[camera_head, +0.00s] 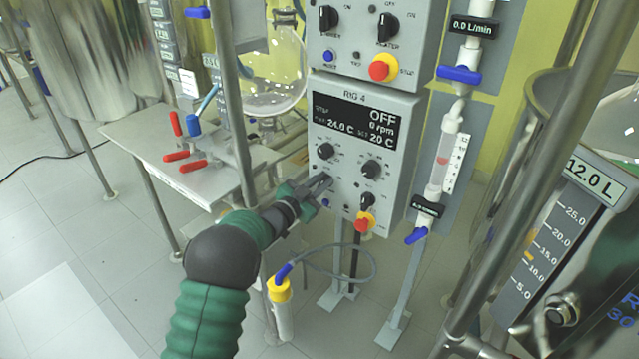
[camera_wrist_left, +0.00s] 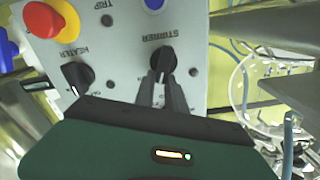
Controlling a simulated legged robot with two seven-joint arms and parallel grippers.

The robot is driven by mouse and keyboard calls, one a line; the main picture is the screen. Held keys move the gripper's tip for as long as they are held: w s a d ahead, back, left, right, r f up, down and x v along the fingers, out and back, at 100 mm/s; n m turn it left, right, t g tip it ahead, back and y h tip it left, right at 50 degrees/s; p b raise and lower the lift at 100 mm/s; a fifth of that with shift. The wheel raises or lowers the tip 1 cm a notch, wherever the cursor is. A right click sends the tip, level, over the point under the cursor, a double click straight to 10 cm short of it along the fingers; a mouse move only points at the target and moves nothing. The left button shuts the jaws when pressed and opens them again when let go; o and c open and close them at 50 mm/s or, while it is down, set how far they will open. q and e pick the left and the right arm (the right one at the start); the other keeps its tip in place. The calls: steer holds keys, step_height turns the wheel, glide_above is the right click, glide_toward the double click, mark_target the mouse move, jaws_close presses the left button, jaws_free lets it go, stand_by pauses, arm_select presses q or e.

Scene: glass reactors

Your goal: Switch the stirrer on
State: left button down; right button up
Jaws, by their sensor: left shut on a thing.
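The grey control box labelled RIG 4 (camera_head: 342,205) stands in the middle of the head view. Its black display (camera_head: 355,122) reads OFF, 0 rpm, 24.0 C and 20 C. My left gripper (camera_head: 321,183) is at the lower left of its panel. In the left wrist view the panel is upside down, and the black stirrer knob (camera_wrist_left: 163,59) sits between the tips of my left gripper (camera_wrist_left: 163,78). The gripper is shut on this knob and hides it in the head view. The heater knob (camera_wrist_left: 77,75) is beside it. My right gripper is not in view.
A red-and-yellow stop button (camera_head: 365,222) is close by on the panel. Another control box (camera_head: 350,50) is above. A flowmeter (camera_head: 441,160) with blue valves is at the right. A metal post (camera_head: 235,110) and a table with red-handled clamps (camera_head: 185,160) are left.

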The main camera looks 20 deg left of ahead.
arm_select(q)
steer(key=m+b, duration=0.1)
steer(key=m, duration=0.2)
steer(key=shift+d+m+b, duration=0.35)
steer(key=shift+d+m, duration=0.05)
steer(key=shift+s+d+f+m+b, duration=0.15)
steer(key=shift+m+b, duration=0.35)
steer(key=shift+m, duration=0.4)
steer(key=shift+w+d+f+m+b, duration=0.1)
steer(key=shift+m+b, duration=0.35)
steer(key=shift+m, duration=0.45)
steer(key=shift+s, duration=0.1)
steer(key=c, duration=1.4)
jaws_free()
steer(key=shift+f, duration=0.2)
steer(key=shift+d+f, duration=0.15)
steer(key=shift+f, duration=0.05)
steer(key=shift+s, duration=0.1)
